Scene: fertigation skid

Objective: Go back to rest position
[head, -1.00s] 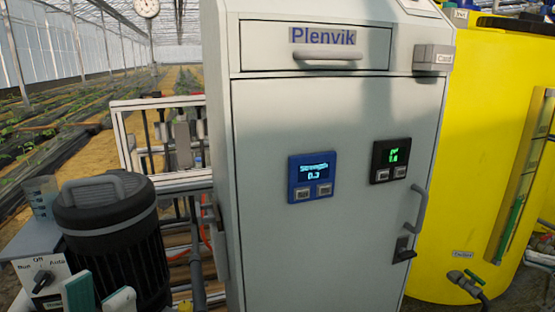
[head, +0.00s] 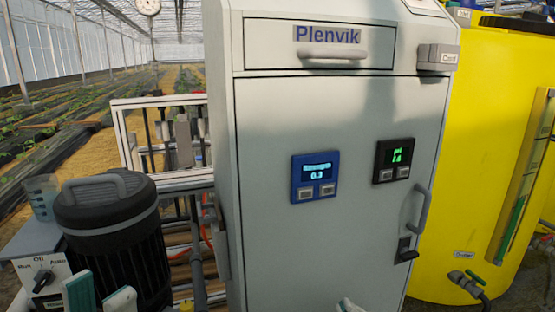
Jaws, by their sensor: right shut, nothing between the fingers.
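My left gripper (head: 99,294) shows at the bottom left edge. Its two pale fingers with teal sides stand apart with nothing between them, in front of the black ribbed motor-like unit. My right gripper (head: 349,305) shows only as a small pale tip at the bottom edge, in front of the cabinet's lower door. It is shut and no held object shows. Most of both grippers is below the picture.
The grey Plenvik cabinet (head: 330,240) fills the middle, with a blue display (head: 315,177), a black display (head: 393,160) and a door handle (head: 420,205). A yellow tank (head: 475,180) stands right. A black unit (head: 112,235), beaker (head: 42,198) and selector switch (head: 42,281) stand left.

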